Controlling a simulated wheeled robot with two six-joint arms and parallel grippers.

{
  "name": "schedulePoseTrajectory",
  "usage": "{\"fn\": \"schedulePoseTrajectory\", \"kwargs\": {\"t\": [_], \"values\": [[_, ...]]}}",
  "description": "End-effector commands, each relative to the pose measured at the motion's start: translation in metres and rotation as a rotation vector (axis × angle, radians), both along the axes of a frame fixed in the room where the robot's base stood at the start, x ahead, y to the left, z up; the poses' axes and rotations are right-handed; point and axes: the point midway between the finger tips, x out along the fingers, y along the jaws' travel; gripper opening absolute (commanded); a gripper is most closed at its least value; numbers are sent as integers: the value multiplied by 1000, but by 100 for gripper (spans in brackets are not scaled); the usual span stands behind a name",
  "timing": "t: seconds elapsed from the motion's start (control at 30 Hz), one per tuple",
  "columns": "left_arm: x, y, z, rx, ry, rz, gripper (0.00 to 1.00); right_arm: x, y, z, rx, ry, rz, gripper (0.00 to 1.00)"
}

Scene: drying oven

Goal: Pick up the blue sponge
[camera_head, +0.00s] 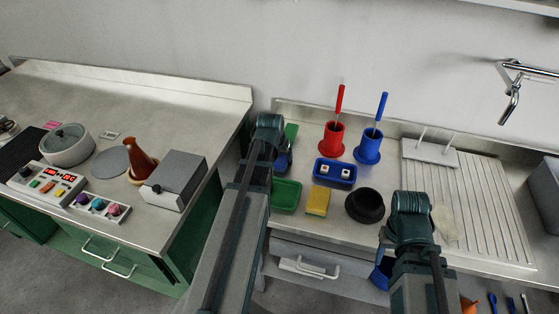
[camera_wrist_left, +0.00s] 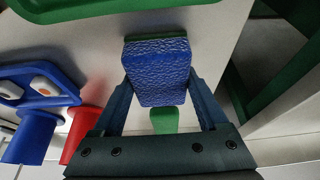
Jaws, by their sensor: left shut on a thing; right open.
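The blue sponge (camera_wrist_left: 158,78) shows large in the left wrist view, a textured blue block with a thin green edge at its top. My left gripper (camera_head: 282,158) is shut on it, with one finger on each side of the sponge. In the head view the left gripper is over the left end of the sink counter, just behind the green tray (camera_head: 287,196); the sponge there is small and partly hidden by the arm. My right gripper (camera_head: 411,208) is open at the front right of the counter, its fingers mostly hidden behind the wrist.
A yellow sponge (camera_head: 318,201), a blue tray (camera_head: 335,181) with white pieces and a black bowl (camera_head: 365,206) lie right of the green tray. Red (camera_head: 333,140) and blue (camera_head: 369,149) holders with brushes stand behind. A ribbed drainboard (camera_head: 480,210) is at right.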

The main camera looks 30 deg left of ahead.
Motion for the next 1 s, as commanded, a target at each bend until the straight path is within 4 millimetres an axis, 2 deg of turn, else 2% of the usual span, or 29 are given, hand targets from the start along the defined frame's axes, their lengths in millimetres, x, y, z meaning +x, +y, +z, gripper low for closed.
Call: {"fn": "schedulePoseTrajectory", "kwargs": {"t": [0.27,0.47,1.0], "values": [[0,0,3,0,0,0,24,0,0,3,0,0,0,50],[0,0,18,0,0,0,24,0,0,18,0,0,0,50],[0,0,97,0,0,0,24,0,0,97,0,0,0,50]]}}
